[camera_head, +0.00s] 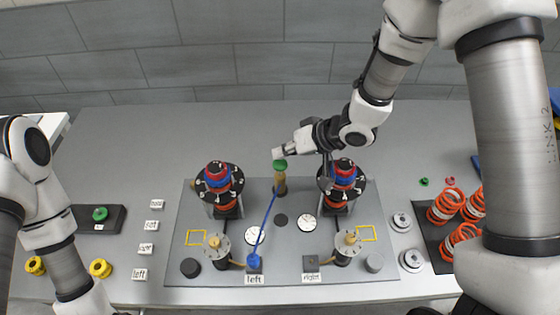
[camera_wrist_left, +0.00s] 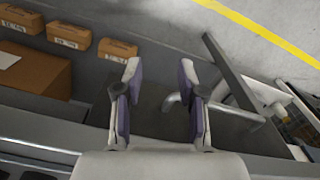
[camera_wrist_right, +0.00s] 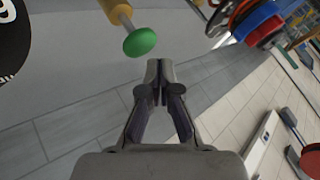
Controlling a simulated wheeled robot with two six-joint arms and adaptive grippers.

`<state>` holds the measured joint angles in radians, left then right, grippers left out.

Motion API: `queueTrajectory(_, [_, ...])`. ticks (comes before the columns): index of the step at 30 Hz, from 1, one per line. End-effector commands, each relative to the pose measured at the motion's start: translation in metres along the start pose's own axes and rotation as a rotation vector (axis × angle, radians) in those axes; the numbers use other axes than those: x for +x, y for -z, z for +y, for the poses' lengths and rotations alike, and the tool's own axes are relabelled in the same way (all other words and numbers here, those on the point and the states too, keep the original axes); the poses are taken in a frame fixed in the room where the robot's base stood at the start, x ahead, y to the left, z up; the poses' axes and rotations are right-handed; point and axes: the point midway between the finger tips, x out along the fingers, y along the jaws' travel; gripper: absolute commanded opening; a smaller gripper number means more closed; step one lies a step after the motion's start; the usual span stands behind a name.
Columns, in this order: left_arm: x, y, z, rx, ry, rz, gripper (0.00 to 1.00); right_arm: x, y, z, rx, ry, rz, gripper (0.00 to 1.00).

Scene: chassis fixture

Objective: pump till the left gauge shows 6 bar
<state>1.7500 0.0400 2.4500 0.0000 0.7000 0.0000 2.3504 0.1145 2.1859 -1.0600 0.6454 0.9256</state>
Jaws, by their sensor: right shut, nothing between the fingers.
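The pump (camera_head: 281,186) has a brass-coloured body and a green knob (camera_head: 280,165) on top; the knob also shows in the right wrist view (camera_wrist_right: 140,42). A blue hose (camera_head: 265,225) runs from the pump area to the blue fitting by the "left" label (camera_head: 254,280). Two white round dials, one nearer the left label (camera_head: 254,236) and one to the right (camera_head: 306,222), are too small to read. My right gripper (camera_head: 278,154) is shut and empty, close to the knob; contact cannot be told. My left gripper (camera_wrist_left: 159,75) is open and empty, away from the board.
Two black-and-red strut-like units (camera_head: 218,178) (camera_head: 343,176) stand on the grey board (camera_head: 200,273). Orange springs (camera_head: 460,237) lie at the right. Yellow rings (camera_head: 100,268) and a black block with a green knob (camera_head: 98,218) lie at the left.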

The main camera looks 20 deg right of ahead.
Motion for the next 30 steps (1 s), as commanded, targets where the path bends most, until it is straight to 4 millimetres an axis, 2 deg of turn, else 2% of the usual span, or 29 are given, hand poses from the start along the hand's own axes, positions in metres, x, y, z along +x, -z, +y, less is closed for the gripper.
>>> queueTrajectory(30, [0.0011, 0.0000, 0.0000, 0.000, 0.000, 0.000, 0.40, 0.0080, -0.0063, 0.0058, 0.000, 0.000, 0.000, 0.00])
